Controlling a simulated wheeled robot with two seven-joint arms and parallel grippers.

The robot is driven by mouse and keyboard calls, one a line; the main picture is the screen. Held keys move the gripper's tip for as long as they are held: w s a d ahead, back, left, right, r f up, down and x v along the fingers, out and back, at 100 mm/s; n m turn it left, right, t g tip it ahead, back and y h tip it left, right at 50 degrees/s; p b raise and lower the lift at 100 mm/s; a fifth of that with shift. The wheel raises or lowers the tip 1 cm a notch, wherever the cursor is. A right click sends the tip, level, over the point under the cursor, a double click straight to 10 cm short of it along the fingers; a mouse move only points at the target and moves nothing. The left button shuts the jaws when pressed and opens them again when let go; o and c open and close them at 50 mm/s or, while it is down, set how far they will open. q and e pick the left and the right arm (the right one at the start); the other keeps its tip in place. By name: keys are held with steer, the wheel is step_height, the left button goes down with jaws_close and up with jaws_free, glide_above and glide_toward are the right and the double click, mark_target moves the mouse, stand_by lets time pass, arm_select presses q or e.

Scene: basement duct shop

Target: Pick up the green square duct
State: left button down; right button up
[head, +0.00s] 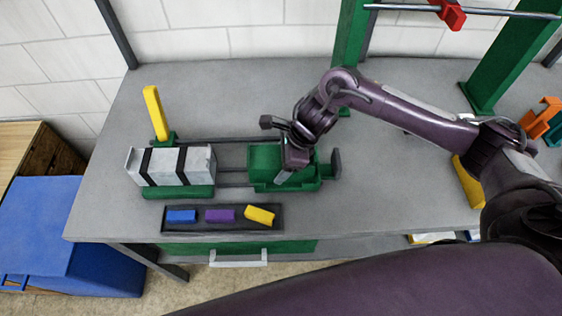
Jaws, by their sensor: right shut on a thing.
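The green square duct (264,158) appears as a boxy green piece at the right part of a bench machine, in or just above a green holder (258,186) of nearly the same colour. I cannot tell whether it touches the holder. My right gripper (284,175) comes in from the right and points down at the duct's right side. It is shut on the duct; the arm hides part of the duct and the exact contact. My left gripper is not in view.
A grey block with black bands (197,163) and a yellow lever (156,112) stand left of the duct. In front, a dark tray (280,222) holds blue, purple and yellow pieces. A green frame post (349,40) rises behind. The bench left of the tray is clear.

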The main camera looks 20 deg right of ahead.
steer(key=shift+c, duration=1.3)
steer(key=shift+r, duration=0.2)
